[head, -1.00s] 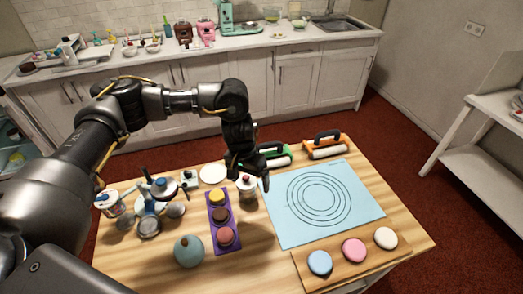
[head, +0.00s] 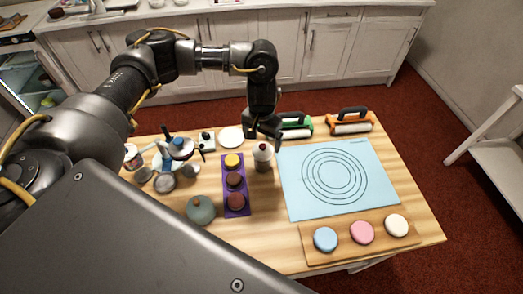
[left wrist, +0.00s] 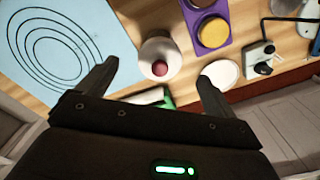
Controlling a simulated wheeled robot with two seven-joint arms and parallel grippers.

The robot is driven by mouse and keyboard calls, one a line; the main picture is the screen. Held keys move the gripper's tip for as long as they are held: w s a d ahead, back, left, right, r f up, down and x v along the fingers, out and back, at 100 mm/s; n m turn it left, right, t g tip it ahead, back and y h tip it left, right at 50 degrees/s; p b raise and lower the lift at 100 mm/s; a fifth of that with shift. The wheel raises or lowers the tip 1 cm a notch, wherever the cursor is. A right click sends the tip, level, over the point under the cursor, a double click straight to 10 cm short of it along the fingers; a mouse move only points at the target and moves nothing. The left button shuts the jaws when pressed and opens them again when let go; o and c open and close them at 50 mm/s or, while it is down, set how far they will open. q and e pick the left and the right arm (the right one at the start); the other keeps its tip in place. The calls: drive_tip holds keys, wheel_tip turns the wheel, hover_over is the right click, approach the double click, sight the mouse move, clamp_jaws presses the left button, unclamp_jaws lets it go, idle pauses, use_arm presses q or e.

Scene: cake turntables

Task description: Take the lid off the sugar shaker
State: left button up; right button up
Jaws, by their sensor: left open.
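The sugar shaker (head: 263,157) stands upright on the wooden table, between the purple tray and the blue mat. In the left wrist view its pale round lid (left wrist: 159,48) with a red knob (left wrist: 160,68) is seen from above, with the lid on the shaker. My left gripper (head: 264,137) is open and empty, close above the shaker and partly overlapping its top in the head view. In the left wrist view its two fingers lie on either side of the knob's line, apart from the lid. My right gripper is not in view.
The purple tray (head: 228,200) with round cakes stands left of the shaker. The blue mat (head: 300,203) lies right.

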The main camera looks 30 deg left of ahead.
sight(263, 145)
use_arm(q)
drive_tip(key=shift+w+f+p, duration=0.35)
drive_tip(key=shift+w+f, duration=0.8)
drive_tip(key=shift+w, duration=0.05)
drive_tip(key=shift+s+a+f+p, duration=0.1)
drive_tip(key=shift+s+f+p, duration=0.15)
drive_tip(key=shift+f, duration=0.3)
drive_tip(key=shift+s+f+p, duration=0.2)
drive_tip(key=shift+f, duration=0.3)
drive_tip(key=shift+s+f, duration=0.15)
drive_tip(key=shift+f, duration=0.5)
drive_tip(key=c, duration=0.5)
drive_tip(key=shift+c, duration=2.6)
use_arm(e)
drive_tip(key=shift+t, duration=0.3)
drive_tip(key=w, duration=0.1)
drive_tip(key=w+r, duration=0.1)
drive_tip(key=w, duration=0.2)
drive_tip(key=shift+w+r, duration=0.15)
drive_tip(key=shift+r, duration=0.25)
